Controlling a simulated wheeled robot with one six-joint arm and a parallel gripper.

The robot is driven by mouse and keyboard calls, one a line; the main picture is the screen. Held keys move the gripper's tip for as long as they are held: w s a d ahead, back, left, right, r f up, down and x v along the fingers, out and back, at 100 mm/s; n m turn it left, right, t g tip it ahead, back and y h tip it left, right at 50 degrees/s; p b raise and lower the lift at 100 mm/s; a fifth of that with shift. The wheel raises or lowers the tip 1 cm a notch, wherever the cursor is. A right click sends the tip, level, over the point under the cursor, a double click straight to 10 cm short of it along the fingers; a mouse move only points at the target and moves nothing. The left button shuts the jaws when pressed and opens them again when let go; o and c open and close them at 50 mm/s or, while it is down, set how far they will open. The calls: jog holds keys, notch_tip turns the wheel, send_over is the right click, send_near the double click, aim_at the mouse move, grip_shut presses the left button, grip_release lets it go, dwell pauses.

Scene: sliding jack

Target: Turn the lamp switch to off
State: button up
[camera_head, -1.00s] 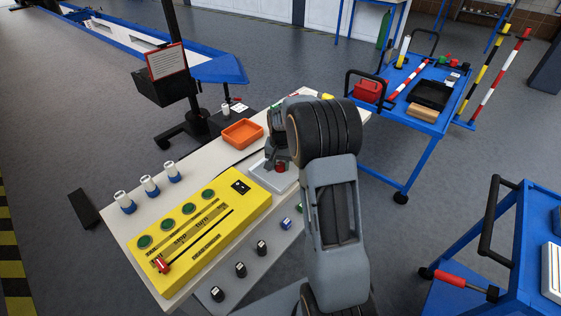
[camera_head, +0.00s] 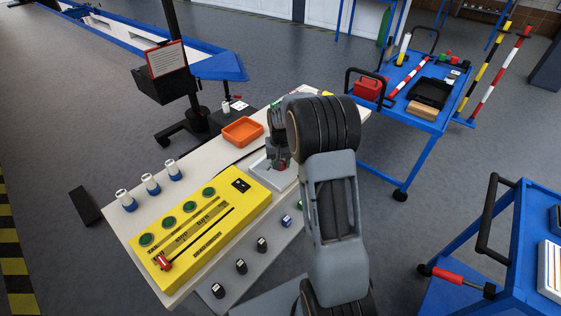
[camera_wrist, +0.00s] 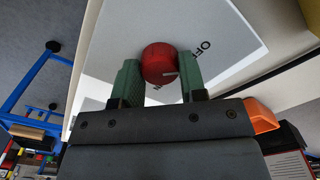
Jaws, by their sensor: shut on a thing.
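The lamp switch shows as a round red knob (camera_wrist: 159,62) on a pale plate (camera_wrist: 120,35) in the wrist view. A second marking is mostly covered by the knob and fingers. My gripper (camera_wrist: 160,78) is shut on the knob, one green finger on each side.
A yellow panel (camera_head: 238,216) with green buttons and a red-handled slider lies at the near end of the bench. An orange tray (camera_head: 242,131) stands behind the plate. A blue cart (camera_head: 428,122) with tools stands to the right.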

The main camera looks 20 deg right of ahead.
jog(key=o, duration=0.9)
jog(key=shift+r, duration=0.15)
notch_tip(320, 180, up, 14)
jog(key=shift+f+p, duration=0.2)
jog(key=shift+p, duration=0.65)
jog(key=s+a+r+n+t+p, duration=0.1)
jog(key=s+a+r+p, duration=0.2)
jog(key=s, duration=0.4)
jog(key=s+a+r+n+t+p, duration=0.1)
jog(key=s+a+r+p, duration=0.2)
jog(key=s, duration=0.4)
jog(key=s+a+r+n+t+p, duration=0.1)
jog(key=s+a+r+p, duration=0.3)
jog(key=s, duration=0.4)
jog(key=shift+s+a+r+n+t, duration=0.1)
jog(key=shift+a+r+n+t, duration=0.2)
jog(key=shift+r+n, duration=0.2)
